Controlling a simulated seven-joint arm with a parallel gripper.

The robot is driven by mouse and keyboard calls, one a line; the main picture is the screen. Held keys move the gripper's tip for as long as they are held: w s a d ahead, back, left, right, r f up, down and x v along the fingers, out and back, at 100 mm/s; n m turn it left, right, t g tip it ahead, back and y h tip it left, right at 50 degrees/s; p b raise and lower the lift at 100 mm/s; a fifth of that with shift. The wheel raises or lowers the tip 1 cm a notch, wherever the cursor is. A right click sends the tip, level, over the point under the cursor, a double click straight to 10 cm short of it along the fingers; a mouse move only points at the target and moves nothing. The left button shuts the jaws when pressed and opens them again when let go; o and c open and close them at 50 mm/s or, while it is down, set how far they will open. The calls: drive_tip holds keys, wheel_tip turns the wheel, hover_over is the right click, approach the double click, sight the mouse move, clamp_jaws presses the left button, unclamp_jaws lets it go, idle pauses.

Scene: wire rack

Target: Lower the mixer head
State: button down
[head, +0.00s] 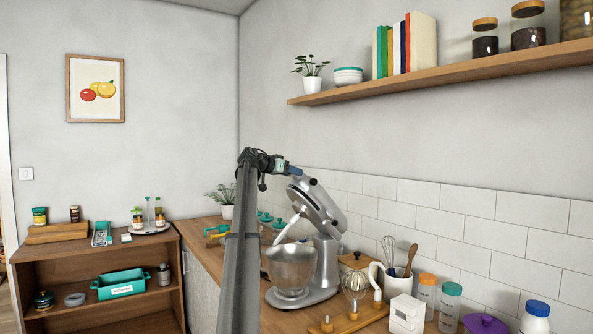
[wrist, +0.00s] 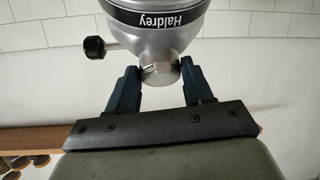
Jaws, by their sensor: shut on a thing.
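The silver stand mixer (head: 318,262) stands on the wooden counter with its head (head: 318,208) tilted up. A steel bowl (head: 291,268) sits on its base, and a pale beater (head: 288,228) hangs slanting from the head above the bowl. My gripper (head: 290,171) is at the raised front end of the head. In the wrist view, the dark fingers of my gripper (wrist: 160,80) are shut on the round silver cap (wrist: 162,74) at the front of the mixer head (wrist: 158,22). A black knob (wrist: 95,48) sticks out from the head's side. The hinge is hard to make out.
A whisk stand (head: 352,290), a utensil crock (head: 391,285) and several jars stand on the counter right of the mixer. A plant (head: 222,197) and teal-topped items are behind my arm. The wall shelf (head: 445,75) runs above. Tiles back the counter.

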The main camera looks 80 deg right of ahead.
drive_tip(key=shift+w+a+f, duration=0.4)
drive_tip(key=shift+a+f, duration=0.05)
drive_tip(key=shift+c, duration=2.3)
unclamp_jaws()
drive_tip(key=v, duration=1.4)
drive_tip(key=shift+f, duration=0.15)
